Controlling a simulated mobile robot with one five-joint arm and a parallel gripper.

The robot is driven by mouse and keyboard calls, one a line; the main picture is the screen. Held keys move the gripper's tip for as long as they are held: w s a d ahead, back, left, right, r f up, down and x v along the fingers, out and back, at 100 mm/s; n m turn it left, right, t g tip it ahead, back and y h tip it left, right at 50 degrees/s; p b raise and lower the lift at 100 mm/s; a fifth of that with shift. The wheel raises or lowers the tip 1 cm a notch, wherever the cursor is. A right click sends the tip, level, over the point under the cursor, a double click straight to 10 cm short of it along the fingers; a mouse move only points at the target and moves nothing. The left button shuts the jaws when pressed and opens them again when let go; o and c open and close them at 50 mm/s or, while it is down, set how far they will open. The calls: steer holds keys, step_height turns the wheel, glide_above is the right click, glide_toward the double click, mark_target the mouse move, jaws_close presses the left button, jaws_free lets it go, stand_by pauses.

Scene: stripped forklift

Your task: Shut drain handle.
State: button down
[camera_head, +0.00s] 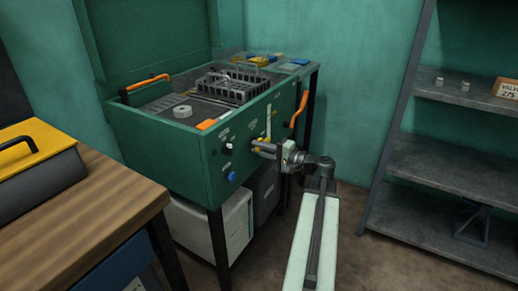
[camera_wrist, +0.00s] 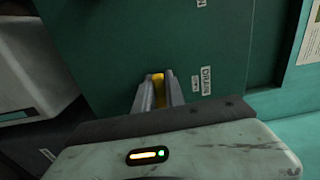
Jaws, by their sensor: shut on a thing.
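The drain handle is a small yellow lever (camera_wrist: 158,88) on the front panel of a green parts washer (camera_head: 190,170). In the wrist view it sits between the two grey fingers of my gripper (camera_wrist: 159,82), next to a label reading DRAIN. My gripper is shut on it. In the head view my gripper (camera_head: 258,148) reaches the panel from the right, and a bit of yellow (camera_head: 263,139) shows by the fingertips. The fingers hide most of the handle, so its exact angle is hard to tell.
An orange lever (camera_head: 299,110) stands on the washer's right side. A blue knob (camera_head: 231,177) and a black knob (camera_head: 229,148) are on the panel to the left. A wooden bench (camera_head: 100,215) is at left, a grey shelf unit (camera_head: 440,165) at right. Floor is free between washer and shelf.

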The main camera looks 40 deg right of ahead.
steer(key=shift+d, duration=0.15)
steer(key=c, duration=1.4)
jaws_free()
steer(key=v, duration=0.7)
steer(key=shift+s, duration=0.4)
